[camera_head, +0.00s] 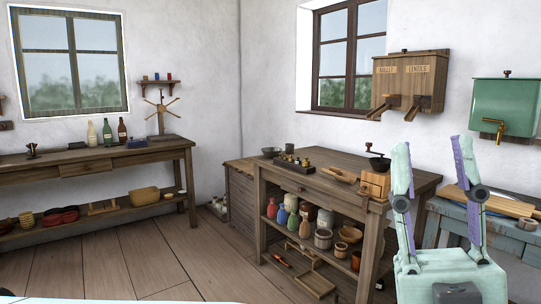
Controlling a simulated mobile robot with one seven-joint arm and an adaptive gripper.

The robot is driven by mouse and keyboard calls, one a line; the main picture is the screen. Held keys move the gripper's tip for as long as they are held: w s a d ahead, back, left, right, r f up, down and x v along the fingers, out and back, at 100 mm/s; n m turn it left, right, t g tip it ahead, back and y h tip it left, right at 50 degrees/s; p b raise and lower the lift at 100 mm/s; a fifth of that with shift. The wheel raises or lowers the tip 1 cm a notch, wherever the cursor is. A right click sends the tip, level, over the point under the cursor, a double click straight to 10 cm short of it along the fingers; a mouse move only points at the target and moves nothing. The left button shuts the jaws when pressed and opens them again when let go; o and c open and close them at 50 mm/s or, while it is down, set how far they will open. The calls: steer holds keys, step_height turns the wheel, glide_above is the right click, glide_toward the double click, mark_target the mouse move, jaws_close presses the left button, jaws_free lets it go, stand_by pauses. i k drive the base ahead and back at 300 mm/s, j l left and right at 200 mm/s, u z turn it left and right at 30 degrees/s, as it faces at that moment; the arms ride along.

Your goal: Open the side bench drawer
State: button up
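The long wooden bench (150,152) stands against the wall at the left. A shallow drawer front (85,168) sits under its top and looks shut; I cannot make out a handle. A second wooden bench (395,180) in the middle also has a drawer front (300,187) with a small dark knob, flush and apparently shut. I cannot tell which one is the side bench. My gripper (430,147), pale green with purple parts, points up at the right front. Its two fingers are spread wide with nothing between them. In the picture it stands right of both drawers, touching neither.
Bottles (107,132) stand on the left bench. A coffee grinder (376,178) and a tray of weights (294,162) stand on the middle bench, with jars (323,239) below. A blue-grey table (455,212) is behind my gripper. The plank floor (130,262) at left is clear.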

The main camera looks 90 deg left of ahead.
mark_target(104, 165)
steer(key=u, duration=3.95)
steer(key=i, duration=0.65)
steer(key=i+z, duration=0.15)
steer(key=i, duration=1.2)
steer(key=i+z, duration=0.1)
steer(key=i, duration=0.55)
steer(key=i+j+z, duration=0.1)
steer(key=i, duration=0.55)
steer(key=i+j, duration=0.2)
steer(key=i, duration=0.45)
steer(key=z, duration=0.05)
